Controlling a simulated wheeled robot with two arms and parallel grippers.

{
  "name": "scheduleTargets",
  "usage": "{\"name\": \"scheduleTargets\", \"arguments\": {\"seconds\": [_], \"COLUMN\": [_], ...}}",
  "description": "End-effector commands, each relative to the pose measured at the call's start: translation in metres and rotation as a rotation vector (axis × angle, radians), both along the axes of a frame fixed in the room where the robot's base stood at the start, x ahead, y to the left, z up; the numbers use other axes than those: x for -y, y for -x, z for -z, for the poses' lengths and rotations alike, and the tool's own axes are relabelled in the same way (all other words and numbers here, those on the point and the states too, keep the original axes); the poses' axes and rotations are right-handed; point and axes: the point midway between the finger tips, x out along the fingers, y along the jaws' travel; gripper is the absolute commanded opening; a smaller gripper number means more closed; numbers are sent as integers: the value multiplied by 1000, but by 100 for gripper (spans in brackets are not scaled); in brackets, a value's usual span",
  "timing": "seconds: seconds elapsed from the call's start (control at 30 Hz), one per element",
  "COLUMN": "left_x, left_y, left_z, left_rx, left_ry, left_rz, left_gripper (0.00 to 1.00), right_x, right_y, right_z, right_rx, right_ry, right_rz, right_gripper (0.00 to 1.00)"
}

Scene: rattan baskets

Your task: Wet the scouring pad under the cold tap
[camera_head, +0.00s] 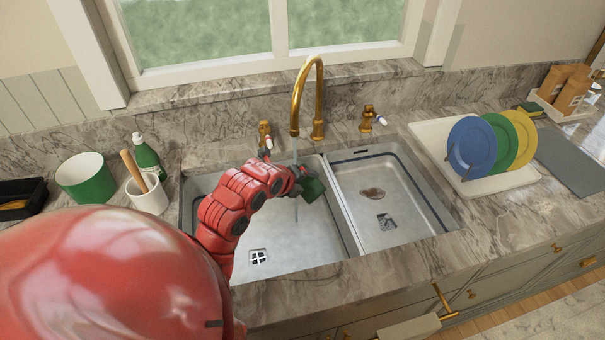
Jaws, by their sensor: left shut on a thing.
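The green scouring pad (312,189) is held above the left sink basin (282,248), close to the water stream. My left gripper (298,180) is shut on it. The gold tap (320,100) arches over the left basin, and a thin stream of water (296,208) falls from its spout past the pad. I cannot tell how much of the water strikes the pad. One gold handle (265,134) stands left of the spout and another (371,119) stands right of it. My right gripper is not in view.
A rack with blue, yellow and green plates (472,148) stands at right. At left are a green and white pot (86,180), a white cup (147,195) and a green bottle (147,155).

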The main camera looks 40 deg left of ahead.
Motion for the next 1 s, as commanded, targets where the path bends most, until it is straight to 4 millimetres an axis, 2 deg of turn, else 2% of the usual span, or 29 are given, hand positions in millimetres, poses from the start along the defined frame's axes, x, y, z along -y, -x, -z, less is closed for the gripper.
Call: {"name": "scheduleTargets", "arguments": {"seconds": [0.5,1.0], "left_x": [34,36], "left_y": [25,26], "left_z": [-1,-1], "left_rx": [2,2], "left_ry": [-1,0], "left_rz": [1,0], "left_gripper": [35,35], "right_x": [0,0], "right_y": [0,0], "right_z": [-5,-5], "right_rx": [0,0], "right_ry": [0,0], "right_rz": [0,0], "right_gripper": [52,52]}}
